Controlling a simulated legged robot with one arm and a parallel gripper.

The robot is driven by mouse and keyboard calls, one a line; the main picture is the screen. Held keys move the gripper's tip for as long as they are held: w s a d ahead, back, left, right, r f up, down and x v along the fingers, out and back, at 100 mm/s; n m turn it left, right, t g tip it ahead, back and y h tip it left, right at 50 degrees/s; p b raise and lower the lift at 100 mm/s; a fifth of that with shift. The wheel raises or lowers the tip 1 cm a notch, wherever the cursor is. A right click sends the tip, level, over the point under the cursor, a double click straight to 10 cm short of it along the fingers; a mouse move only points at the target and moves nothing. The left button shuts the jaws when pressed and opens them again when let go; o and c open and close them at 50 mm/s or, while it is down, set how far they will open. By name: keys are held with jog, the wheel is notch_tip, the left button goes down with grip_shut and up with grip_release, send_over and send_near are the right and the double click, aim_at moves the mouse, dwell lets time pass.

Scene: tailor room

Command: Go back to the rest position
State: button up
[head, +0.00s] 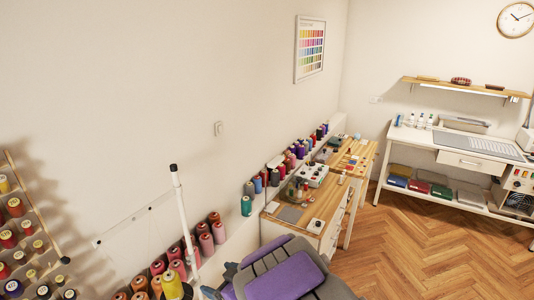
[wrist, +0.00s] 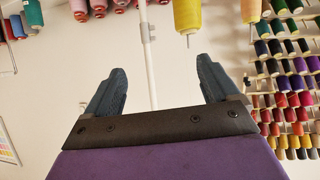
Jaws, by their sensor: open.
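My gripper (wrist: 160,92) shows in the wrist view with its two dark blue-grey fingers spread wide apart. It is open and nothing is between the fingers. In the wrist view, a yellow thread cone (wrist: 187,16) is beyond the fingers, near the top, apart from them. In the head view, my purple and grey arm shows at the bottom middle, and the fingers are partly visible at its left.
A white pole (head: 183,215) rises left of my arm, near several thread cones (head: 206,244). A thread rack (head: 22,245) hangs at left. A wooden worktable (head: 325,205) stands along the wall. A white table (head: 455,145) stands at back right. Herringbone floor (head: 415,245) is clear at right.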

jog(key=w+d+r+m+t+h+b, duration=0.15)
jog(key=d+h, duration=0.25)
jog(key=d, duration=0.5)
jog(key=w+d+m+t+h+b, duration=0.1)
jog(key=w+d+m+h, duration=0.2)
jog(key=d, duration=0.6)
jog(key=s+d+m+g+h+b, duration=0.25)
jog(key=s+d+h, duration=0.25)
jog(key=s+d, duration=0.45)
jog(key=s+d+m+g+y+b, duration=0.1)
jog(key=s+m+g+b, duration=0.3)
jog(key=s, duration=2.5)
jog(key=d+g, duration=0.1)
jog(key=g, duration=0.4)
jog(key=shift+f+m+y, duration=0.2)
jog(key=shift+m+y, duration=0.1)
jog(key=shift+y, duration=0.1)
